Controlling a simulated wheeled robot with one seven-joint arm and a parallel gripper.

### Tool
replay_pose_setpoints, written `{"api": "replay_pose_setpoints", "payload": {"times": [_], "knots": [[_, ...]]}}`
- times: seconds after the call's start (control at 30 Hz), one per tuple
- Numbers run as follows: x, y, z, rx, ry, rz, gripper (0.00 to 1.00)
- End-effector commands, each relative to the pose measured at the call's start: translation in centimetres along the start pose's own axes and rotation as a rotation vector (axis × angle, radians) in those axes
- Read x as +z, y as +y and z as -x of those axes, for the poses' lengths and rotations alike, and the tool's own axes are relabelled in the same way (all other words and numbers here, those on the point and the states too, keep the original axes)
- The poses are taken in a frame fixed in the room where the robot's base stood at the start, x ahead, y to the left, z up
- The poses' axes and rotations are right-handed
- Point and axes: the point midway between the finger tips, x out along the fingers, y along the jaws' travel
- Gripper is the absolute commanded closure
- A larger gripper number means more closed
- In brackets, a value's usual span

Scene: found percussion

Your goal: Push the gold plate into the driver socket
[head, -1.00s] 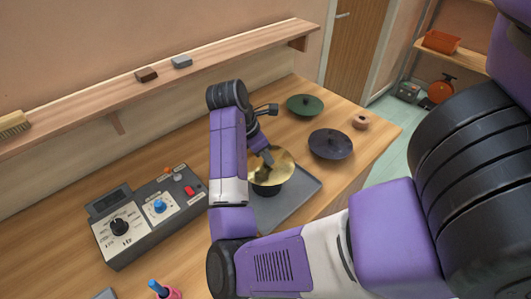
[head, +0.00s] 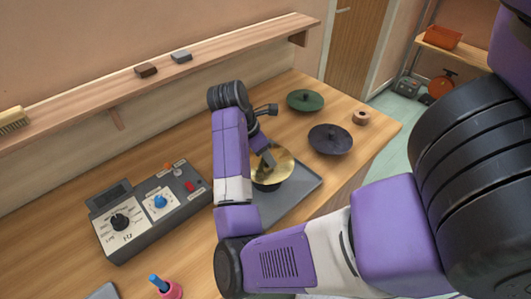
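The gold plate (head: 284,167) is a round, shiny disc over a dark round base on a grey tray (head: 300,190), right of the middle of the head view. My gripper (head: 268,160) is at the plate's upper face, partly in front of it. My arm covers the plate's left side. I cannot tell whether the fingers are open or shut, or whether they touch the plate. The driver socket cannot be made out; the dark base (head: 268,186) under the plate shows only in part.
A dark plate (head: 330,139) and a green plate (head: 305,101) lie behind the tray, with a small wooden ring (head: 361,118). A control box (head: 150,212) with knobs stands at left. A pink holder (head: 172,290) is at the front. A wall shelf (head: 130,90) runs behind.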

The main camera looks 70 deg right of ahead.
Motion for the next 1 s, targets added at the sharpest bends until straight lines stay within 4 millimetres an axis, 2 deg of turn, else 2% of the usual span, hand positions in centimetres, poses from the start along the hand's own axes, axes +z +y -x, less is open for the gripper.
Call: {"api": "replay_pose_setpoints", "payload": {"times": [0.13,0.23,0.6,0.77,1.0], "knots": [[0.0,0.0,0.2,0.001,0.0,0.0,0.53],[0.0,0.1,1.0,0.002,0.001,0.0,0.53],[-0.1,0.1,6.8,0.002,0.003,-0.001,0.53],[0.0,0.0,7.7,0.001,0.001,-0.001,0.53],[0.0,0.0,7.8,0.0,0.0,0.0,0.53]]}}
